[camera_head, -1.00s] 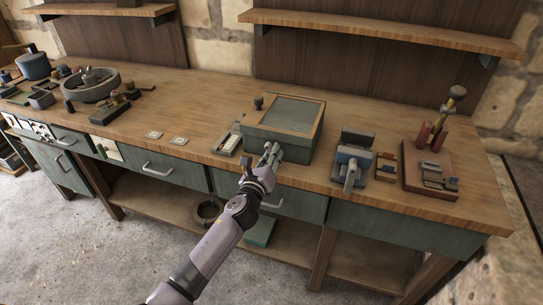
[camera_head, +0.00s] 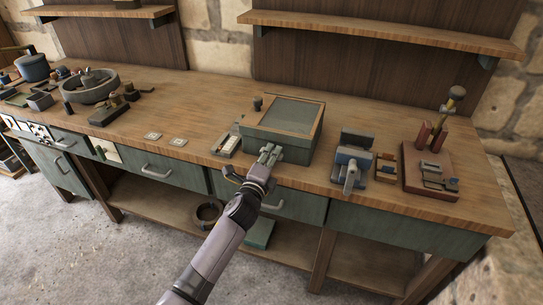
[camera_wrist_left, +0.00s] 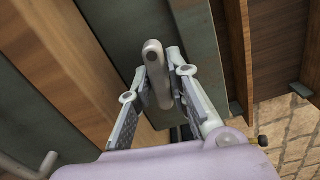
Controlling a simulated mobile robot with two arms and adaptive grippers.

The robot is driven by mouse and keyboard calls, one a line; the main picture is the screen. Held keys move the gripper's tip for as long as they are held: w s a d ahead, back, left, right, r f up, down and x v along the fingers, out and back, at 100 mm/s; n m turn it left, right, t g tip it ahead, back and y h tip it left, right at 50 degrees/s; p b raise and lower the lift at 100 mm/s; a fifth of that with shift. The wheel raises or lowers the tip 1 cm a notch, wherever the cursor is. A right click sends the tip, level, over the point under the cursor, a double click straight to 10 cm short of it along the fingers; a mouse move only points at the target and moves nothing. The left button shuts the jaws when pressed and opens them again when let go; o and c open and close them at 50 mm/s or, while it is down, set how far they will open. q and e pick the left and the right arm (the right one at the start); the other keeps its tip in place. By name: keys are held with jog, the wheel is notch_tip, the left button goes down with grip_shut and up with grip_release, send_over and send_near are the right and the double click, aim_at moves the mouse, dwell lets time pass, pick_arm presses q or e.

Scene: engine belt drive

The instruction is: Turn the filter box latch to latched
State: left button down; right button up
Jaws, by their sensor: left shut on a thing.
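The green-grey filter box (camera_head: 297,152), with a wood-framed lid, stands at the front of the workbench. My left gripper (camera_head: 268,153) is at its front face, shut on the filter box latch. In the left wrist view the latch (camera_wrist_left: 154,77) is a grey, rounded lever between the two fingers (camera_wrist_left: 157,90). The fingers cover parts of its sides. In the head view my gripper hides most of the latch, so its exact angle is hard to tell there. My right gripper is not in view.
A small tray (camera_head: 226,145) sits left of the box. A blue-grey vise-like device (camera_head: 352,160) and a reddish stand (camera_head: 430,175) are to the right. Drawers with a handle (camera_head: 272,205) lie below the bench edge. Bench space left of the tray is fairly clear.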

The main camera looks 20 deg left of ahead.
pick_arm(q)
jog(key=shift+n, duration=0.9)
jog(key=c, duration=1.6)
grip_release()
jog(key=s, duration=1.2)
jog(key=shift+a, duration=0.25)
